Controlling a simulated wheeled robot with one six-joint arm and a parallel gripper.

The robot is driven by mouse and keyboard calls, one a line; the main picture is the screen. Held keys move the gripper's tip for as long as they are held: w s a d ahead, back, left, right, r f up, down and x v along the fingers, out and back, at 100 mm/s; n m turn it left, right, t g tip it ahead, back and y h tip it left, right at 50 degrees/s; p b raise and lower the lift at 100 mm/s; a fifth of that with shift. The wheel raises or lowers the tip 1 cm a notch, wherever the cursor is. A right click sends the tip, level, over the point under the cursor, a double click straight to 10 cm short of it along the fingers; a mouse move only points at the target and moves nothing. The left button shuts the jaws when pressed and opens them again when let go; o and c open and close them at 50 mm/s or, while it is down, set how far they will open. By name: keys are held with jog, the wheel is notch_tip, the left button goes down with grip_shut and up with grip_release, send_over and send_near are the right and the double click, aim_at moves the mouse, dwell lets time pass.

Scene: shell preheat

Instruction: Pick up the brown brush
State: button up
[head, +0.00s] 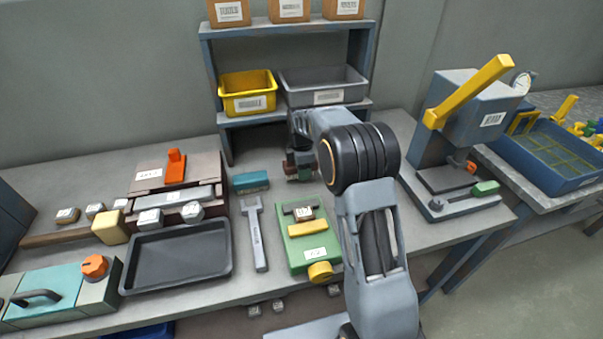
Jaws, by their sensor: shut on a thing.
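My gripper (299,174) is at the back middle of the bench, in front of the shelf, pointing down. It is shut on a small brown thing, the brown brush (301,160), which is mostly hidden by the fingers and my arm. I cannot tell whether the brush touches the bench top. A teal block (250,181) lies just left of my gripper, apart from it.
A green fixture (296,258) with yellow parts stands in front of my gripper. A grey flat tool (256,236), a black tray (178,256) and a brown box with an orange handle (175,167) are left. A press (470,115) stands right. The shelf (285,26) holds bins.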

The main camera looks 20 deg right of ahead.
jog(key=s+d+r, duration=0.7)
jog(key=s+r, duration=0.3)
jog(key=s, duration=0.2)
jog(key=shift+r, duration=0.25)
jog(key=o, duration=0.4)
jog(key=shift+c, duration=1.3)
jog(key=shift+s, duration=0.1)
